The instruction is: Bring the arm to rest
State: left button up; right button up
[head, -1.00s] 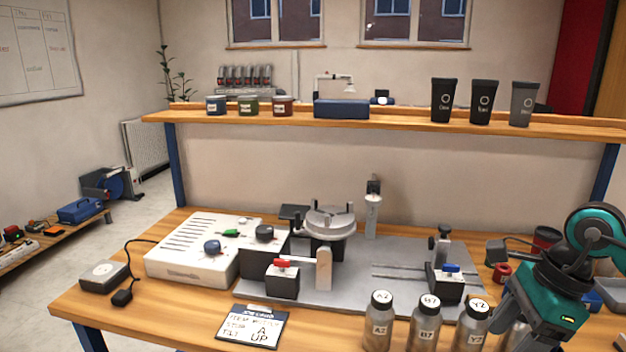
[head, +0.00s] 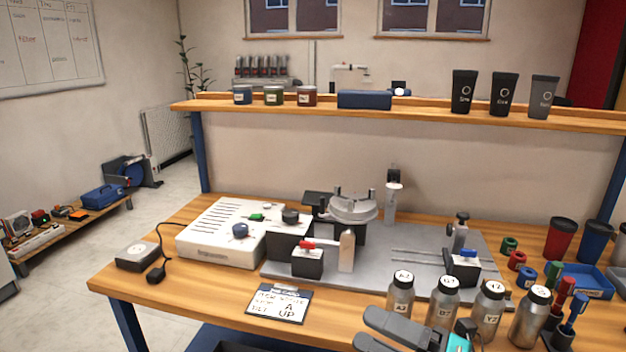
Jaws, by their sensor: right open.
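My right gripper (head: 392,335) shows at the bottom edge of the head view, in front of the bottles. Its grey fingers point left and are apart, with nothing seen between them. The rest of the right arm is mostly below the frame. Several labelled metal bottles with black caps, such as the A2 bottle (head: 400,294) and the B7 bottle (head: 442,301), stand upright just behind the gripper. The laser marker's rotary chuck (head: 353,208) stands on the grey base plate (head: 400,276) further back. My left gripper is not in view.
A white control box (head: 215,235) is on the left of the wooden bench. A job card (head: 280,303) lies near the front edge. Red and blue cups, coloured rings and a blue tray (head: 588,281) crowd the right. A shelf (head: 420,110) spans the back.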

jog(key=w+d+f+m+t+h, duration=0.1)
jog(key=d+f+m+t+h, duration=0.2)
jog(key=m, duration=0.5)
jog(key=d+f+m+t+h, duration=0.1)
jog(key=f+m+t+h, duration=0.35)
jog(key=m, duration=0.25)
jog(key=s+d+f+m+g+h, duration=0.2)
jog(key=s+f+m, duration=0.4)
jog(key=f, duration=0.3)
jog(key=s+d+f+m+g+h, duration=0.2)
jog(key=s+f+m+g+h, duration=0.2)
jog(key=f+m, duration=0.5)
jog(key=s+h, duration=0.1)
jog(key=h, duration=0.1)
jog(key=shift+s+d+h, duration=0.35)
jog(key=shift+s+d, duration=0.05)
jog(key=shift+r, duration=0.1)
